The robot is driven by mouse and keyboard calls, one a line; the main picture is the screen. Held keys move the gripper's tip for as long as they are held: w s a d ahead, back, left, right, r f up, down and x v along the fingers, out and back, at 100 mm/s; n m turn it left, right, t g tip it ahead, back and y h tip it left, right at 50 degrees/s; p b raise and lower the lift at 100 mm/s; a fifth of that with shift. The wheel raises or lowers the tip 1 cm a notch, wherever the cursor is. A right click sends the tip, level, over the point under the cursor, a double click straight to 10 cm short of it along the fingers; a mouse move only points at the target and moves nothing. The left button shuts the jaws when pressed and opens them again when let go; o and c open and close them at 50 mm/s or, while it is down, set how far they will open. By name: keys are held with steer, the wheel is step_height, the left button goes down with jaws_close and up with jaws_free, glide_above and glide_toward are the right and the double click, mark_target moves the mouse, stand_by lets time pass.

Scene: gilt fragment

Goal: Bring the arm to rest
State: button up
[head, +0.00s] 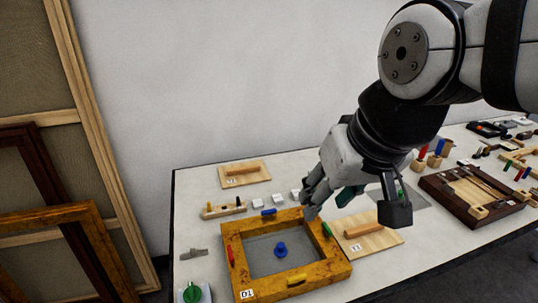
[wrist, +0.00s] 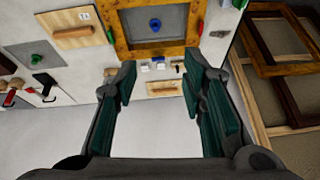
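My gripper (head: 328,188) hangs above the back right part of a gilt frame (head: 240,272) on the white table. In the wrist view my gripper (wrist: 158,84) is open, its two green-padded fingers wide apart with nothing between them. The gilt frame also shows beyond the fingertips in the wrist view (wrist: 122,38). It lies flat, with a blue knob (head: 281,249) inside it and small red, blue, green and yellow pieces along its sides. My arm (head: 385,120) reaches in from the upper right.
Wooden boards with handles lie behind (head: 262,174) and right of the frame (head: 385,240). A dark wooden tray (head: 432,188) and several tools fill the table's right side. Empty picture frames (head: 75,215) lean at the left. The air above the table's left end is free.

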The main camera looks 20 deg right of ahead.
steer(key=s, duration=0.1)
steer(key=s+n, duration=0.1)
steer(key=shift+s+d+r+t, duration=0.2)
steer(key=shift+s+r+t, duration=0.1)
steer(key=shift+s+t, duration=0.1)
stand_by(1.5)
